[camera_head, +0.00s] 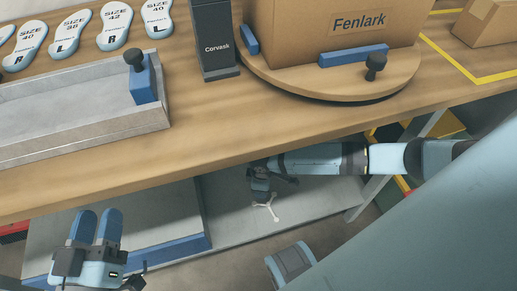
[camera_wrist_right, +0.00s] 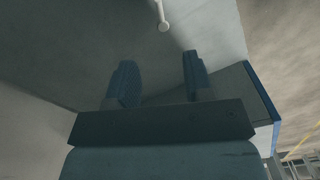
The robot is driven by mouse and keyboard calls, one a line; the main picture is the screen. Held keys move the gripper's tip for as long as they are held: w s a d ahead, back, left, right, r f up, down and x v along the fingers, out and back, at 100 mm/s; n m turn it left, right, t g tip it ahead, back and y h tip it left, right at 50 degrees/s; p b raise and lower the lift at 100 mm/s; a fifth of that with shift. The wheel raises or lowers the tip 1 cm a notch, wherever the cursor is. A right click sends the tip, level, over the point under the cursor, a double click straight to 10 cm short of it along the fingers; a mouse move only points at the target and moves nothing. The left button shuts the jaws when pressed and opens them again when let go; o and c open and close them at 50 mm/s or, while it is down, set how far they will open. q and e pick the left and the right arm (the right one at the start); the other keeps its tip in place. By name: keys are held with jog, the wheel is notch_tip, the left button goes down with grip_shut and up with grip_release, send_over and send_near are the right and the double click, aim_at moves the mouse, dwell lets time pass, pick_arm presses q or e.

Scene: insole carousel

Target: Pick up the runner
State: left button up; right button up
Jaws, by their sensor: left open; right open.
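A thin white three-armed piece, which looks like the runner (camera_head: 266,209), lies on the grey surface under the bench in the head view. My right gripper (camera_head: 260,196) is just behind it and close above, reaching in under the bench from the right; whether they touch is unclear. In the right wrist view the right gripper (camera_wrist_right: 160,78) shows two fingers apart with nothing between them. A white rounded end of the runner (camera_wrist_right: 163,20) shows at the top, beyond the fingertips. My left gripper (camera_head: 98,213) is open and empty at the lower left, in front of the bench.
A blue-edged grey panel (camera_head: 150,225) lies below left.

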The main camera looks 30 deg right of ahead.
jog(key=b, duration=0.4)
send_over(262, 204)
notch_tip(262, 204, down, 8)
jog(key=shift+f, duration=0.1)
notch_tip(262, 204, down, 5)
jog(key=b, duration=0.2)
jog(key=shift+a+f+b, duration=0.1)
jog(key=shift+f+b, duration=0.05)
jog(key=shift+b, duration=0.2)
jog(key=shift+f, duration=0.1)
jog(key=shift+c, duration=0.2)
pick_arm(q)
notch_tip(262, 204, down, 6)
jog(key=w+m+g, duration=0.1)
jog(key=m, duration=0.1)
jog(key=shift+a+g, duration=0.15)
jog(key=shift+g, duration=0.15)
pick_arm(e)
grip_shut()
